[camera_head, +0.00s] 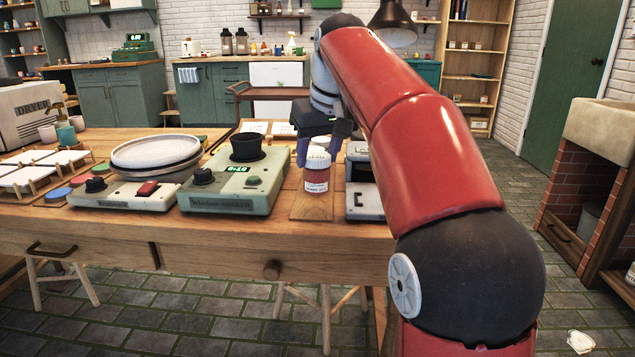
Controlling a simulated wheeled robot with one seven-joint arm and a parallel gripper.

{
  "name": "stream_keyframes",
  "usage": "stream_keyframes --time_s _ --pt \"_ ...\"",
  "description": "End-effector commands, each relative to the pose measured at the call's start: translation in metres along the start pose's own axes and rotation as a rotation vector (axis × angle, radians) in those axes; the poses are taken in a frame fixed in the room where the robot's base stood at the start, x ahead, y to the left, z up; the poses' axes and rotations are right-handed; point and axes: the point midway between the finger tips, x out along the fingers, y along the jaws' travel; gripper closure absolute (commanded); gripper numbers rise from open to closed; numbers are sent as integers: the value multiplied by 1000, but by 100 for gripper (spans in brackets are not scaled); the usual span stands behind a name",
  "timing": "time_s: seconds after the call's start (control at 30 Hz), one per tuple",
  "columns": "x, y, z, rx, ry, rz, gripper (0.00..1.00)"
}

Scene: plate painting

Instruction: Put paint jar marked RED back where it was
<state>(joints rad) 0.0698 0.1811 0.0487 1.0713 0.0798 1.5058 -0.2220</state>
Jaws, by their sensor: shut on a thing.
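A small paint jar (317,180) with a white lid, a pale label and red contents is upright near the front edge of the wooden table (225,238). The label's small print is too small to read for certain. My gripper (319,150) points down from above and is shut on the jar at its lid. The jar is over a small wooden board (311,209). I cannot tell whether its base touches the board. My red arm comes in from the right and hides the table's right part.
A green-topped mixer with a black cup (248,147) stands left of the jar. A grey device (365,201) is close on its right. A banding wheel (155,152) with its control box is further left. White plates (28,176) sit on racks at the far left.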

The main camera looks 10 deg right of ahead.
Motion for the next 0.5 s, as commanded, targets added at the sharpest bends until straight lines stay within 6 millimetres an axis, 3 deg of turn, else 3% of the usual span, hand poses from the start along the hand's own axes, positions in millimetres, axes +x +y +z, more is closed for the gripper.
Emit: stream_keyframes --time_s 0.3,0.5 --pt "38 4 15 0 -1 0 82" --pt "38 4 15 -1 0 0 82"
